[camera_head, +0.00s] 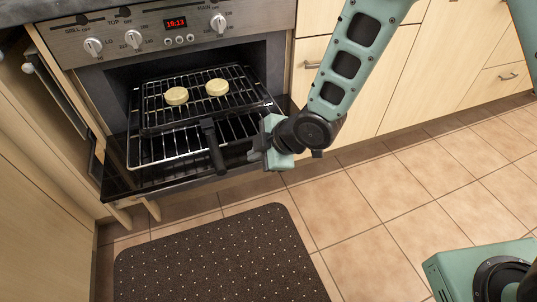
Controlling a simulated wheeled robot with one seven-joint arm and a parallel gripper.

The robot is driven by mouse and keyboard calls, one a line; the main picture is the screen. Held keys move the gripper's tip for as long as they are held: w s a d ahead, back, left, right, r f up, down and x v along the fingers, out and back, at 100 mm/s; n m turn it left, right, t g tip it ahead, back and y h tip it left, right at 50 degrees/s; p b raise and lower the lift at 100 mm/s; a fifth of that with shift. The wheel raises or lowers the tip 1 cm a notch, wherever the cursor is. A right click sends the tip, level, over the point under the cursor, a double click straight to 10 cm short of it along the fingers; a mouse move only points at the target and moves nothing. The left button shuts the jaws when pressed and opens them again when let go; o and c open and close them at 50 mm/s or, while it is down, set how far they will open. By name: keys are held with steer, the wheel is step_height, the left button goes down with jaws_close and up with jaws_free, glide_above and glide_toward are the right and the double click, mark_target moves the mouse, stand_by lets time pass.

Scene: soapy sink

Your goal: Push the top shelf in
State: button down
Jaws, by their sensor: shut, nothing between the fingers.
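The top shelf (238,84) is a wire grill rack with a pan under it, pulled partway out of the open oven (105,80). Two pale round food pieces, a left one (177,96) and a right one (217,87), lie on it. Its black handle (214,150) points towards the front. A lower wire rack (152,154) also sticks out beneath it. My gripper (253,152) is shut and empty, just right of the handle and near the front of the racks. I cannot tell whether it touches either one.
The oven door (125,184) hangs open below the racks. The control panel (165,32) with knobs and a clock is above. Wooden cabinets (440,60) stand to the right, another unit to the left.

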steer(key=shift+w+a+r, duration=0.2)
steer(key=shift+w+r, duration=0.05)
steer(key=shift+w, duration=0.45)
steer(key=shift+w+a+r, duration=0.15)
steer(key=shift+w+r, duration=0.05)
steer(key=shift+w, duration=0.45)
steer(key=shift+w, duration=0.1)
